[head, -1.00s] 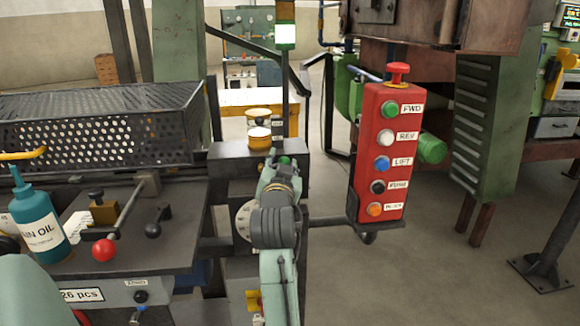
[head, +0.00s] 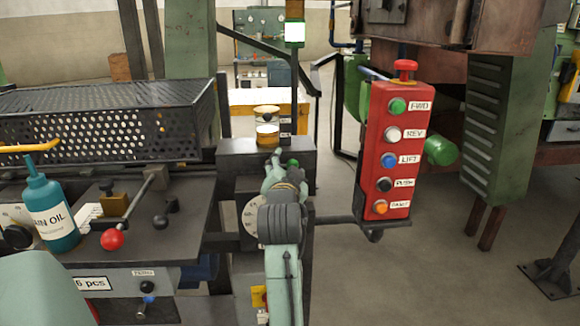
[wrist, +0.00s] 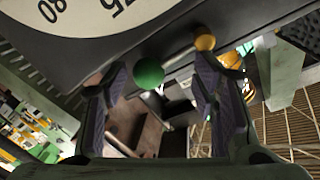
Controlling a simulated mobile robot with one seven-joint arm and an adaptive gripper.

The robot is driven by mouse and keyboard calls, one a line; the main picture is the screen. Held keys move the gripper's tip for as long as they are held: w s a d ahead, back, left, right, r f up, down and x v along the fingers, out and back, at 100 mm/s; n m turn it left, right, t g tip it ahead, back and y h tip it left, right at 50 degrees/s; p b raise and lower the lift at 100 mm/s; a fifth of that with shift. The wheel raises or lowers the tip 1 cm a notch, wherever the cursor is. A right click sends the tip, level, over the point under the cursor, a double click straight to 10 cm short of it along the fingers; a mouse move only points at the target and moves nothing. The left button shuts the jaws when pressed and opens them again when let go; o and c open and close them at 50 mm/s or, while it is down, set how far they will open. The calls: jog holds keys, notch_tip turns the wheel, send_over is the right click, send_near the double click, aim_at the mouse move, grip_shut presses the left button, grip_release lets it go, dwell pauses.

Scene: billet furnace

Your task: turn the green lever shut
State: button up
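The green ball knob of the lever (wrist: 148,73) shows in the wrist view, just ahead of my gripper (wrist: 160,88) and between the lines of its two fingers. The fingers are spread apart, with nothing held. I cannot tell how deep the knob sits between them. In the head view the green knob (head: 293,163) shows just beside my gripper (head: 279,158), at the dark machine housing. The lever's shaft is mostly hidden, so its angle is unclear.
An orange ball knob (wrist: 205,43) is close to the right finger. A white dial (wrist: 85,12) lies beyond the fingers. A red button box (head: 388,150) stands right of my arm. An oil bottle (head: 50,212) and a red-knobbed lever (head: 112,239) are at left.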

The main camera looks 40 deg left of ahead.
jog(key=shift+o, duration=0.5)
jog(key=shift+f, duration=0.15)
jog(key=f+v, duration=0.1)
jog(key=v, duration=1.1)
jog(key=shift+r, duration=0.5)
